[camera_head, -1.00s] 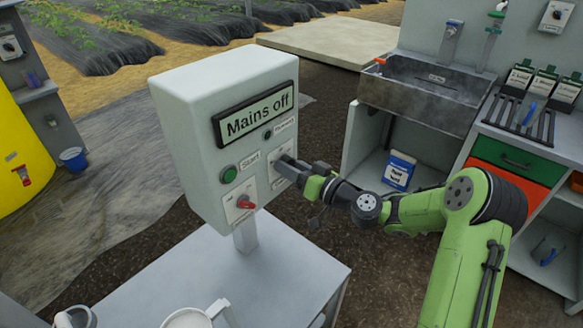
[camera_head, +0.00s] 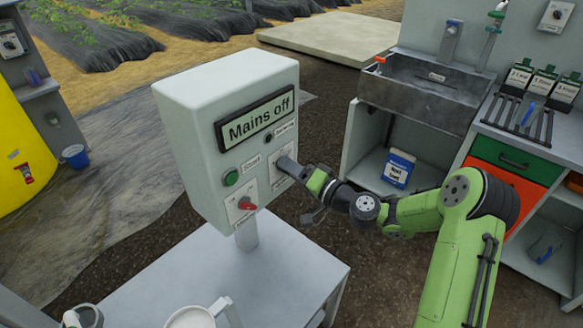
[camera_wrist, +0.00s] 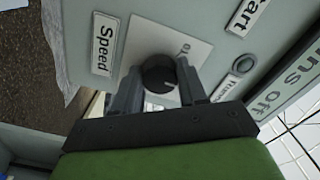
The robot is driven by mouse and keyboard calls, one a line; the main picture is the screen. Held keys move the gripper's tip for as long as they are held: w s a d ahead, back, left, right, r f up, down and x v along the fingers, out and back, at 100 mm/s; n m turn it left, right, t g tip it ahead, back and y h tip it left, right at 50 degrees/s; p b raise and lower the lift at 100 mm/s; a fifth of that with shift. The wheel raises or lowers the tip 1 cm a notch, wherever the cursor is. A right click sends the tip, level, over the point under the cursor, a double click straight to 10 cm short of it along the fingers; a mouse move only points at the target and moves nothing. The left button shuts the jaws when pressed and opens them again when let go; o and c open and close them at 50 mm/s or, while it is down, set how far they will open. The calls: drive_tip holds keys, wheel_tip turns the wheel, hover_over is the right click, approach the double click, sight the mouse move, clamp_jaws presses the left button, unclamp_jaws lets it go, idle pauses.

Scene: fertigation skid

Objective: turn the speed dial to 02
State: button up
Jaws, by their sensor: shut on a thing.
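The speed dial is a round black knob (camera_wrist: 160,75) on a pale plate beside a "Speed" label (camera_wrist: 103,44) in the wrist view. My gripper (camera_wrist: 158,84) has its two fingers on either side of the knob and is shut on it. In the head view my gripper (camera_head: 290,168) reaches the front of the white control box (camera_head: 180,130) from the right and hides the knob. The dial's numbers are mostly covered, so its setting cannot be read. The box's display (camera_head: 256,115) reads "Mains off".
On the box, a green Start button (camera_head: 231,177) and a red switch (camera_head: 246,204) sit left of my gripper. A dark round lamp or button (camera_head: 268,138) is above it. The grey table (camera_head: 262,285) below holds a white jug (camera_head: 195,317). A sink (camera_head: 425,90) stands behind.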

idle(0.4)
drive_tip(key=o, duration=1.1)
drive_tip(key=shift+c, duration=0.2)
drive_tip(key=v, duration=1.5)
drive_tip(key=shift+s+d, duration=0.3)
